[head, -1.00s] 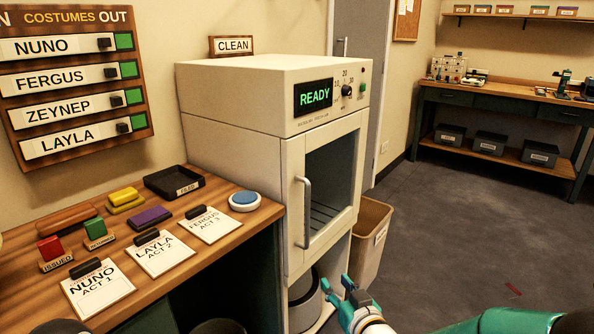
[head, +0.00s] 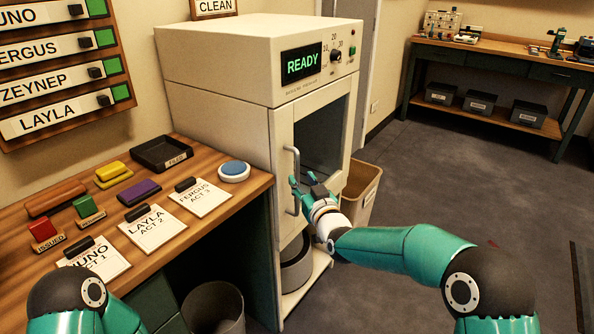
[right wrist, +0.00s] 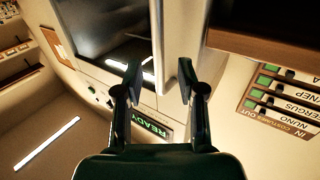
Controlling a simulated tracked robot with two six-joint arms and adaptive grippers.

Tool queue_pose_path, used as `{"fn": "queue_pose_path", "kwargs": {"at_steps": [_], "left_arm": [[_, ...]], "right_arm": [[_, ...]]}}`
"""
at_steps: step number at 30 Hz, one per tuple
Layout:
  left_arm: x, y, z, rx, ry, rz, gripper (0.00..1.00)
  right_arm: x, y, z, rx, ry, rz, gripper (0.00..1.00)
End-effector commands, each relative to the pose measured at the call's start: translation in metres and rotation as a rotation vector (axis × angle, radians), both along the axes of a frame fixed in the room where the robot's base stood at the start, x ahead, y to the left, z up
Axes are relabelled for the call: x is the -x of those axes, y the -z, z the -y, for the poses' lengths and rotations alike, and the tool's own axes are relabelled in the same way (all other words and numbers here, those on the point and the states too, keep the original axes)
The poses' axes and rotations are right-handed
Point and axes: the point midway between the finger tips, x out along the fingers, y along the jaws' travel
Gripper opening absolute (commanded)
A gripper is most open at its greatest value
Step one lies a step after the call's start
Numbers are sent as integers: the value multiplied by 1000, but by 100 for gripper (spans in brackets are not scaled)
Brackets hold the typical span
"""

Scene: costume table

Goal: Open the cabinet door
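The cabinet (head: 215,80) is cream, with a lit READY display. Its door (head: 283,150) has a dark window, looks shut, and carries a pale vertical handle (head: 289,165) on its left side. My right gripper (head: 304,181) is in front of the door, beside the lower half of the handle. In the right wrist view my right gripper (right wrist: 159,72) is open, its two fingers apart, with the pale cabinet front beyond them. I cannot tell whether a finger touches the handle. My left arm shows at the lower left, but its gripper is out of view.
A wooden desk (head: 205,232) with cards, stamps and a black tray (head: 166,153) stands left of the cabinet. A tan bin (head: 361,189) stands at the cabinet's right. A grey bin (head: 214,306) is on the floor below the desk. The floor (head: 440,175) to the right is mostly clear.

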Motion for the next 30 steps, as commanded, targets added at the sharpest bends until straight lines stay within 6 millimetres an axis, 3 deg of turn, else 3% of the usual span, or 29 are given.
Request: {"fn": "queue_pose_path", "kwargs": {"at_steps": [9, 23, 25, 30], "left_arm": [[0, -5, 0, 0, 0, 0, 40], [0, -6, 0, 0, 0, 0, 40], [0, -6, 0, 0, 0, 0, 40], [0, -6, 0, 0, 0, 0, 40]], "right_arm": [[-37, 0, -13, -1, 1, 0, 39], [-46, 0, -17, -1, -1, -1, 39], [-46, 0, -17, -1, -1, 0, 33], [-46, 0, -17, -1, -1, 0, 4]]}}
